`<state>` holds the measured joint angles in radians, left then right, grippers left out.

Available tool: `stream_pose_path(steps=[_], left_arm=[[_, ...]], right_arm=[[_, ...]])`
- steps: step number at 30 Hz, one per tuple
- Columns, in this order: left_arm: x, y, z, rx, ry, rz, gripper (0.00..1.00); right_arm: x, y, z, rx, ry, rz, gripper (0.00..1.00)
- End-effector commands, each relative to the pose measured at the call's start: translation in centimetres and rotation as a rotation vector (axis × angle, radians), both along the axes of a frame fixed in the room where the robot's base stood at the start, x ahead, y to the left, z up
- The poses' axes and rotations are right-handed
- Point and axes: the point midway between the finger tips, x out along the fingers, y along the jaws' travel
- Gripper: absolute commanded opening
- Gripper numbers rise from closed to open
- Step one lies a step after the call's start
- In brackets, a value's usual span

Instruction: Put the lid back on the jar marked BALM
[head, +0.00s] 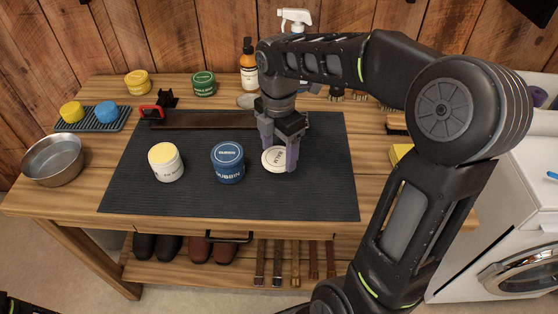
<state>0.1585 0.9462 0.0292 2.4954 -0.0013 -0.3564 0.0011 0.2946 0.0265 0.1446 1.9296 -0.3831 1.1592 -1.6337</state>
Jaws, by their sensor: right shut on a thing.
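An open white jar (166,164) with pale yellow contents stands upright on the dark ribbed mat (310,198), left of centre. Its label is too small to read surely. A cream lid (271,161) with dark lettering is at the right part of the mat, between the purple-tipped fingers of my right gripper (280,153). The gripper points down and is shut on the lid; I cannot tell whether the lid touches the mat. A blue jar (228,165) with its blue lid on stands between the white jar and my right gripper. My left gripper does not show.
A metal bowl (53,160) and a tray (110,124) with yellow and blue sponges lie left. A leather strap (205,120) lies across the mat. The mat's front is clear.

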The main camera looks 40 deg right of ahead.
Motion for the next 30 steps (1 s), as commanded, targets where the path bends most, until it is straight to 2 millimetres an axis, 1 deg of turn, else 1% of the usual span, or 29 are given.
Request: stream_pose_path(steps=[1,3,6,9,12,27,28,30], left_arm=[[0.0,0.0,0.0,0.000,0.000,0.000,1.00],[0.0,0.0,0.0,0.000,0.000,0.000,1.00],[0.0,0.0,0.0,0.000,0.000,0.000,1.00],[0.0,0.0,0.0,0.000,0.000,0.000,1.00],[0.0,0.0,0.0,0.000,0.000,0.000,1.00],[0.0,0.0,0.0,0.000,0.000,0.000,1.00],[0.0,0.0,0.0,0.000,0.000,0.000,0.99],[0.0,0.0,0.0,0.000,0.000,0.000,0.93]], right_arm=[[0.1,0.0,1.1,-0.002,-0.005,0.000,0.30],[0.1,0.0,2.4,-0.001,-0.005,0.001,0.30],[0.1,0.0,3.7,0.000,-0.003,0.001,0.30],[0.0,0.0,4.5,0.000,-0.001,0.000,0.30],[0.0,0.0,4.8,0.000,0.000,0.000,0.30],[0.0,0.0,4.7,0.000,0.000,0.000,0.30],[0.0,0.0,4.7,0.000,0.000,0.000,0.30],[0.0,0.0,4.7,0.000,0.000,0.000,0.30]])
